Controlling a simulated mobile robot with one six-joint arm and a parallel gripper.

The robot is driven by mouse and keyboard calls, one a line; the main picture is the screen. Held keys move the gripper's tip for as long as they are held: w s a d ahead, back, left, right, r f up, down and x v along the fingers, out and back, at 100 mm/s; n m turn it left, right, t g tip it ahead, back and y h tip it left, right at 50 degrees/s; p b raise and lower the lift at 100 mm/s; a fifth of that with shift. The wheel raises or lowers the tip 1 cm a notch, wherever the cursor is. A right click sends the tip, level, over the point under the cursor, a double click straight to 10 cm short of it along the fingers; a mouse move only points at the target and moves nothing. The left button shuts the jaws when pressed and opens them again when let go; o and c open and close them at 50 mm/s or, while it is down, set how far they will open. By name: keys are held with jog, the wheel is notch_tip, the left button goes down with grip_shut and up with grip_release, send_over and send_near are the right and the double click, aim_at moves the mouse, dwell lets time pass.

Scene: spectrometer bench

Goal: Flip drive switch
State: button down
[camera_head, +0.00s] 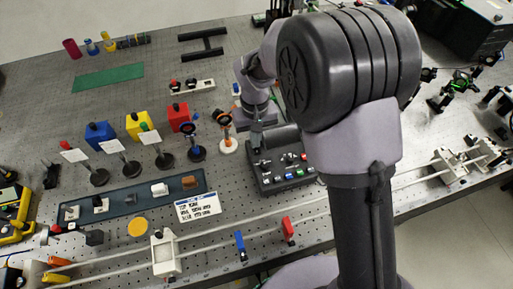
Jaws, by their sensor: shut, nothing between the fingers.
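A dark control box (262,185) sits on the perforated bench right of centre. Its sloped face carries several small levers and coloured buttons. I cannot tell which of them is the drive switch. My gripper (256,144) points down at the back left edge of the box, close to the upper levers. It looks shut, with nothing seen between its fingers. The fingertips are small and dark here, and I cannot tell whether they touch a lever. My arm covers the area to the right of the box.
Posts with white cards (115,145) and red, yellow and blue blocks stand to the left. A labelled white card (198,206) lies left of the box. Rails with a white carriage (165,254) and blue and red clips run in front. Optics mounts stand at right.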

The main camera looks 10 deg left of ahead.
notch_tip(320, 180, up, 7)
jog(key=p, duration=0.5)
jog(key=shift+p, duration=0.35)
jog(key=shift+f, duration=0.1)
jog(key=s+d+r+m+t+y+b, duration=0.15)
jog(key=s+d+r+m+b, duration=0.3)
jog(key=d+r, duration=0.45)
jog(key=s+d+m+t+b, duration=0.2)
jog(key=s+d+b, duration=0.1)
jog(key=s, duration=0.5)
jog(key=s+d+m+t+b, duration=0.2)
jog(key=s+d+m+b, duration=0.1)
jog(key=s+d, duration=0.3)
jog(key=shift+s+d+r, duration=0.15)
jog(key=shift+s+r, duration=0.05)
jog(key=shift+s, duration=0.65)
